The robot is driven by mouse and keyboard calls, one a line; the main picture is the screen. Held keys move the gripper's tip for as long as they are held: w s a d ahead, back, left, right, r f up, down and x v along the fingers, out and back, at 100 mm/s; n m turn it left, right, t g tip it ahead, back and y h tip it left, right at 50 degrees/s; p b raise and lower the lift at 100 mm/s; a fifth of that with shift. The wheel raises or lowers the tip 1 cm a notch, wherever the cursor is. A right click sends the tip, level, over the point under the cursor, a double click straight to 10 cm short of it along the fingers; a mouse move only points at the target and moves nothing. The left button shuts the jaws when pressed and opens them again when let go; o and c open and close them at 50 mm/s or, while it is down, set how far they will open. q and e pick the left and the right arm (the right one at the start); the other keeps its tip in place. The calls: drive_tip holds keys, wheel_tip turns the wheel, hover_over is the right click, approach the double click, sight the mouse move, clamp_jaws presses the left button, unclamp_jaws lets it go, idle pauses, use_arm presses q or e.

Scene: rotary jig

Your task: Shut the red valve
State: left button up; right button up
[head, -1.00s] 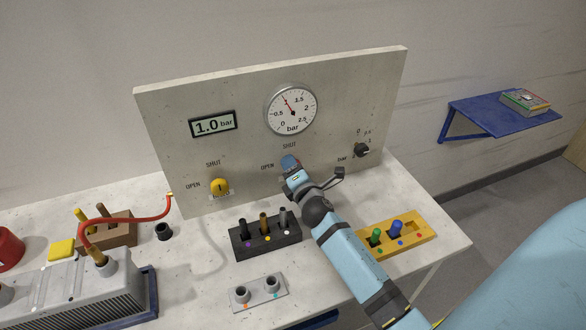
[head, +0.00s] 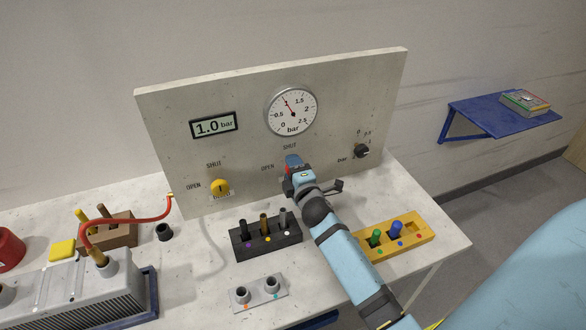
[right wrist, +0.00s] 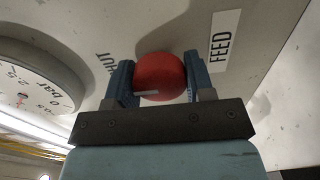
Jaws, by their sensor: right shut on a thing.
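The red valve (right wrist: 160,76) is a round red knob on the upright panel, with a short white line on its face. In the right wrist view this line lies on the knob's left side, pointing left, roughly toward the gauge side. My right gripper (right wrist: 158,80) has its two blue fingers on either side of the knob and is shut on it. In the head view the right gripper (head: 292,166) covers most of the knob; a sliver of red shows at its left. "SHUT" is printed above it and "OPEN" to its left. My left gripper is not in view.
The panel (head: 350,90) has a dial gauge (head: 291,111), a display (head: 214,124) reading 1.0 bar, a yellow valve (head: 220,187) and a black knob (head: 362,151).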

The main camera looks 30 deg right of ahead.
drive_tip(key=o, duration=0.9)
drive_tip(key=b+v, duration=0.1)
drive_tip(key=v, duration=1.2)
drive_tip(key=shift+s+a+b, duration=0.2)
drive_tip(key=shift+s+b, duration=0.15)
